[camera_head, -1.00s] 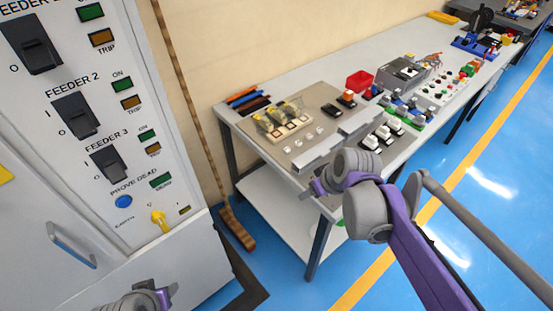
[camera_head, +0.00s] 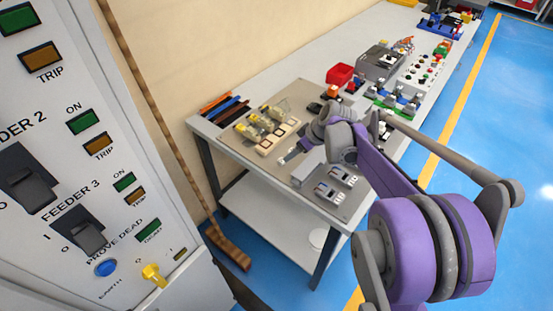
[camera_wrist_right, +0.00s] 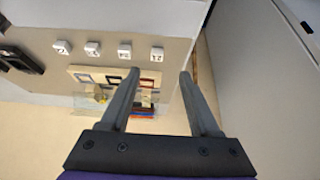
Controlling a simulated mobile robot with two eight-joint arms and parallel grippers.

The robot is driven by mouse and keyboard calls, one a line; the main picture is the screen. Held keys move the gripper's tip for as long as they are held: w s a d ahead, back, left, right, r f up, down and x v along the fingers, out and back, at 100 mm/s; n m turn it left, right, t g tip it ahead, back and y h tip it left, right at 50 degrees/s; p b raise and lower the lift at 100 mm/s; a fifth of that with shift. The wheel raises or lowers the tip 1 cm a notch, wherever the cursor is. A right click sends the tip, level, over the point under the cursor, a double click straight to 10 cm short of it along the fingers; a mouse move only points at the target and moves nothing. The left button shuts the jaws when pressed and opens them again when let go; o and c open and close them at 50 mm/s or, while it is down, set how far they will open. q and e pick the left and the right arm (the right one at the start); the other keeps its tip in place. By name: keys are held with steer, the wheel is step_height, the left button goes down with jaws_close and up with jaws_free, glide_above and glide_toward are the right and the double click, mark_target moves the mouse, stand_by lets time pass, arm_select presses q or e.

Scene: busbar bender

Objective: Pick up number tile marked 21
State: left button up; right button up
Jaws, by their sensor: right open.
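A row of small white number tiles lies on the beige board in the right wrist view. The rightmost tile (camera_wrist_right: 156,54) seems to carry two digits, perhaps 21, but they are too blurred to be sure. My right gripper (camera_wrist_right: 160,72) is open and empty, and this tile appears just beyond and between its fingertips. In the head view the right gripper (camera_head: 286,160) is over the near part of the bench board, and the tiles are hard to make out there. My left gripper is not in view.
Square frames with clear covers (camera_head: 266,143) stand behind the tile area, beside coloured bars (camera_head: 222,110). A red bin (camera_head: 340,74) and switch blocks (camera_head: 333,190) sit on the same bench (camera_head: 232,146). A grey feeder cabinet (camera_head: 60,130) stands at left.

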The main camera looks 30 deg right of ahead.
mark_target(282, 160)
steer(key=x, duration=0.3)
steer(key=shift+f, duration=0.2)
steer(key=shift+w+x, duration=0.15)
steer(key=shift+x, duration=1.2)
steer(key=shift+w+x, duration=0.2)
steer(key=shift+x, duration=1.15)
steer(key=shift+d+r, duration=0.15)
steer(key=shift+d, duration=0.05)
jaws_close()
